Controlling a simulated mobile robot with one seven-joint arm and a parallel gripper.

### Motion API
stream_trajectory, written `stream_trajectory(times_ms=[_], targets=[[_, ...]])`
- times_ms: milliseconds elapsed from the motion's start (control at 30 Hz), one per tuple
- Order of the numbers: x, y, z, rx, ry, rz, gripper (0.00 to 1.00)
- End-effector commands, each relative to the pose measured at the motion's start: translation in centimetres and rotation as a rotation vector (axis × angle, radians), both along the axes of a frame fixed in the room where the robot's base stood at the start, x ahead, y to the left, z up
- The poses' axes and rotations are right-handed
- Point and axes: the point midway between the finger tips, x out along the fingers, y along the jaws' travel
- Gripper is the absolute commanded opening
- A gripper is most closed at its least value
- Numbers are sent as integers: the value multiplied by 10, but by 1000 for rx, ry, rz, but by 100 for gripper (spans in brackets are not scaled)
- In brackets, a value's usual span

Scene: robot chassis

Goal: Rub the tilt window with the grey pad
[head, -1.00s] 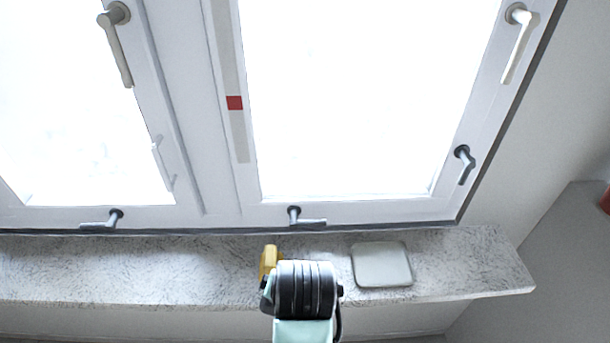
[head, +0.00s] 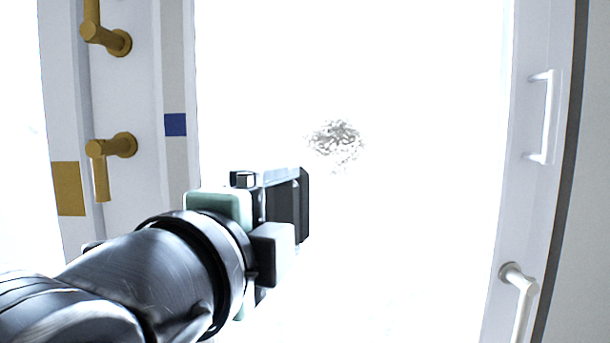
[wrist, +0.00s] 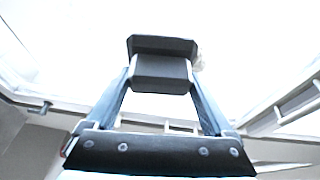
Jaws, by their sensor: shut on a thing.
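The window's bright pane (head: 420,230) fills the middle of the head view, in a white frame (head: 530,200). A speckled grey smudge (head: 336,140) is on the pane, up and right of my gripper. My gripper (head: 284,196) points right, in front of the pane's left part. It is shut on the dark grey pad (head: 304,205), seen nearly edge-on. In the wrist view, both fingers of my gripper (wrist: 162,85) close on the pad (wrist: 163,45) at their tips. I cannot tell whether the pad touches the glass.
Brass handles (head: 115,145) stick out from the left frame post, beside a blue square (head: 175,125). A white pull bar (head: 549,115) and a white handle (head: 522,290) stick out at the right frame. The pane right of my gripper is clear.

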Motion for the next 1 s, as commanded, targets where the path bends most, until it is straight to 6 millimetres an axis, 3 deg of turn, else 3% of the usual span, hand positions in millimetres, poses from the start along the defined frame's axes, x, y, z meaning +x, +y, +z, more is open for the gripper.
stream_trajectory(times_ms=[33, 100, 233, 800, 1000], targets=[[-6, -3, 19, 1, -31, -17, 43], [-12, -5, 33, 1, -55, -33, 43], [-17, -8, 45, 0, -75, -48, 43], [32, -8, 46, -3, -72, -49, 43], [41, -8, 45, -2, -73, -47, 43]])
